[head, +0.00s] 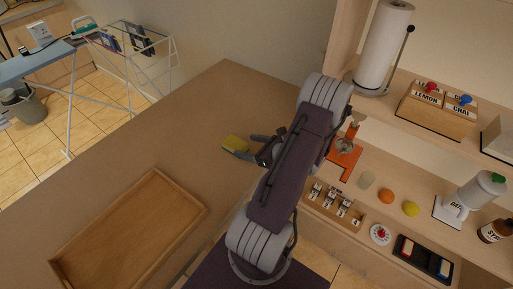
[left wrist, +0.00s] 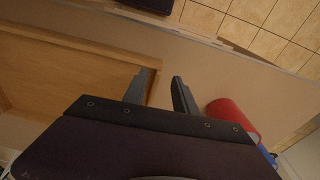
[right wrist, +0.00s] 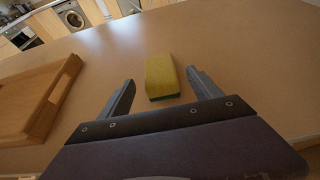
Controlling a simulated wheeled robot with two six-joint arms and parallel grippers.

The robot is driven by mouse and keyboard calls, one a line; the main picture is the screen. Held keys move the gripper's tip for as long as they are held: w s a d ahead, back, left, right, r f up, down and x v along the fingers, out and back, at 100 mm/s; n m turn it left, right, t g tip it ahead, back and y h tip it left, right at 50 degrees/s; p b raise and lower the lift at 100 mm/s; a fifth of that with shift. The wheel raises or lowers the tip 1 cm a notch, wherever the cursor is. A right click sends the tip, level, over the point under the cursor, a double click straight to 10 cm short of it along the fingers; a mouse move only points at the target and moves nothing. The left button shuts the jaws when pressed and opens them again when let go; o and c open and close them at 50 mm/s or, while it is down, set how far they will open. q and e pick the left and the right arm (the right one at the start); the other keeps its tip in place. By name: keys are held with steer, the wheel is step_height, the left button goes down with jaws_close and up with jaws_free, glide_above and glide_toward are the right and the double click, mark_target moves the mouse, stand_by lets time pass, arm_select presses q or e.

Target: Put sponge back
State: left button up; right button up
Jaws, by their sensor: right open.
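A yellow sponge (head: 235,143) with a green underside lies on the brown counter, near its far part. In the right wrist view the sponge (right wrist: 161,76) lies ahead of and between the fingertips, with space on both sides. My right gripper (head: 249,147) is open and empty, just to the right of the sponge in the head view. My left gripper (left wrist: 162,78) is open and empty in the left wrist view, over the counter surface; it does not show in the head view.
A wooden tray (head: 165,181) lies on the counter at the lower left. A red cylinder (left wrist: 234,118) is beside the left gripper. The shelf at right holds a paper roll (head: 385,45), an orange stand (head: 343,160), fruit and small boxes. The counter around the sponge is clear.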

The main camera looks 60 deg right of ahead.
steer(key=shift+v, duration=2.35)
